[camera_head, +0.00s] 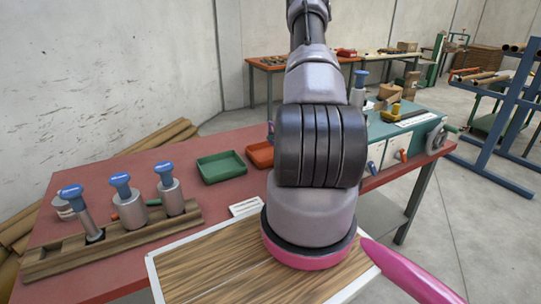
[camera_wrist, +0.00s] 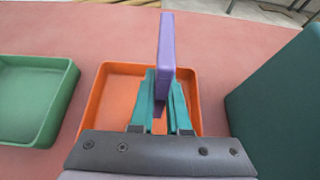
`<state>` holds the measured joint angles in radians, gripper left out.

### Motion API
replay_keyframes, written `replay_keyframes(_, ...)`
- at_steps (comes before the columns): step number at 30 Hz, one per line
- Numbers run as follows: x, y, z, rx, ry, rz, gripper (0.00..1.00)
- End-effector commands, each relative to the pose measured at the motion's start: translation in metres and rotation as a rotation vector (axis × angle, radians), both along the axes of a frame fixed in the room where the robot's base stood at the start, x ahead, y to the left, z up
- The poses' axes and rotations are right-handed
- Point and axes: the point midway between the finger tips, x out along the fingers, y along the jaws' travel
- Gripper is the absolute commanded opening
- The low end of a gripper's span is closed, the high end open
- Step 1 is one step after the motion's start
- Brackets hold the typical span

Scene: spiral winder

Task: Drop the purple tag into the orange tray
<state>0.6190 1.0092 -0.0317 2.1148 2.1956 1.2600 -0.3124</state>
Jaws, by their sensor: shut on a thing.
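In the wrist view, my gripper (camera_wrist: 160,98) is shut on the purple tag (camera_wrist: 167,42), which stands up on edge between the teal fingers. The tag and fingers are in front of the orange tray (camera_wrist: 101,92) and hide its middle. The visible part of the tray floor is empty. I cannot tell the tag's height above the tray.
A green tray (camera_head: 221,167) stands left of the orange tray. A teal box (camera_head: 385,130) stands to the right. A wooden rack (camera_head: 115,236) with blue-topped tools is at the left of the red table (camera_head: 85,272). A wooden board (camera_head: 220,270) lies in front.

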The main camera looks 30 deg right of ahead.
Motion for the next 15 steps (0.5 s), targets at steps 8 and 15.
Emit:
replay_keyframes(8,0.0001,-0.0001,-0.0004,0.000,-0.001,0.000,0.22)
replay_keyframes(15,0.0000,0.0000,-0.0004,0.000,0.000,0.000,0.49)
